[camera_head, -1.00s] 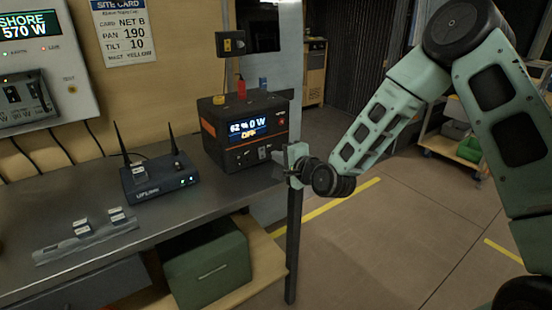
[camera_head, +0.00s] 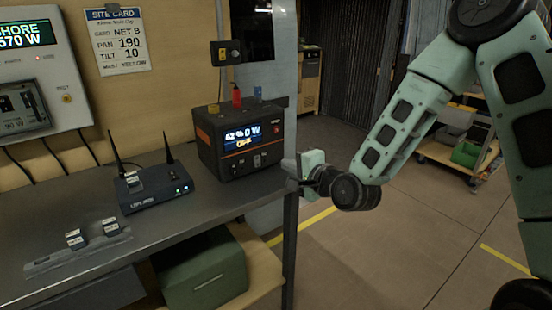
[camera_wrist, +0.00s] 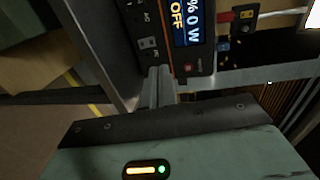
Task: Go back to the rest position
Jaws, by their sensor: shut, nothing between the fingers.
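My gripper (camera_head: 293,179) is at the right end of the grey bench, close to the front right corner of the black and orange power station (camera_head: 240,137). In the wrist view its fingers (camera_wrist: 158,85) are together with nothing between them, pointing toward the power station's front panel. The power station also shows in the wrist view (camera_wrist: 190,30); its screen reads OFF and 0 W. In the head view I cannot make out the fingertips well. My arm reaches in from the right with its elbow high.
A router (camera_head: 155,187) with two antennas and a strip of small labelled blocks (camera_head: 78,248) stand on the bench (camera_head: 135,220). A green box (camera_head: 203,270) sits on the shelf below. Floor (camera_head: 390,240) right of the bench is clear. A cart (camera_head: 455,160) stands behind my arm.

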